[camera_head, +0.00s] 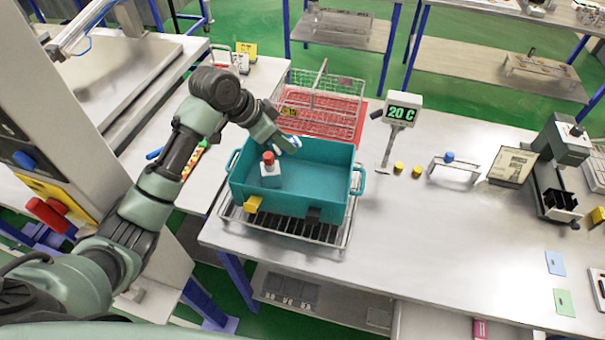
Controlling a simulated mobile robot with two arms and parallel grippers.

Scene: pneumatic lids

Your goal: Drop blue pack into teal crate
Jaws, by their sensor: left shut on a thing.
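The teal crate (325,203) stands on a wire rack on the metal bench, open at the top. My left gripper (289,145) is above the back left part of the crate, pointing down toward its inside. It is shut on a small blue and white thing, the blue pack (295,141), which is mostly hidden and small in view. A pale block with a red top (269,168) is inside the crate at the left. My right gripper is not in view.
A display (402,112) reading "20 C" stands to the right on a post. Small yellow pieces (417,171) and a small stand (454,166) are farther right. The bench front right of the crate is clear.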

